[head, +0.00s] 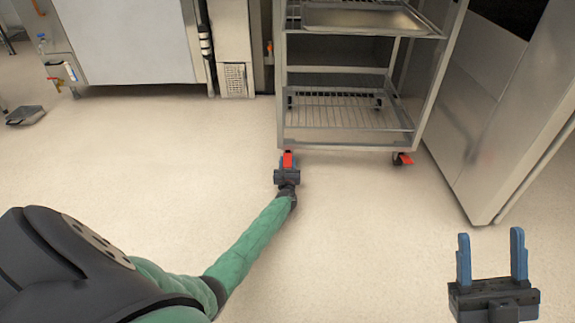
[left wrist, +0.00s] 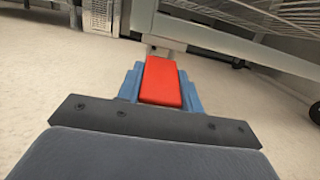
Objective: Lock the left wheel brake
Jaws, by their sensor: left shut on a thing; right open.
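The left wheel brake (head: 288,159) is a red pedal at the front left foot of a steel rack trolley (head: 345,149). My left gripper (head: 287,168) reaches down to it near the floor. In the left wrist view the red brake pedal (left wrist: 161,82) lies between the two blue fingers (left wrist: 160,90), which are shut on it. The wheel under the pedal is hidden. My right gripper (head: 491,258) is open and empty at the lower right, away from the trolley.
Another red brake pedal (head: 402,158) is at the trolley's front right wheel. A steel cabinet (head: 500,115) stands close to the right of the trolley. A dark flat object (head: 25,115) lies on the floor at the far left. The floor in front is clear.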

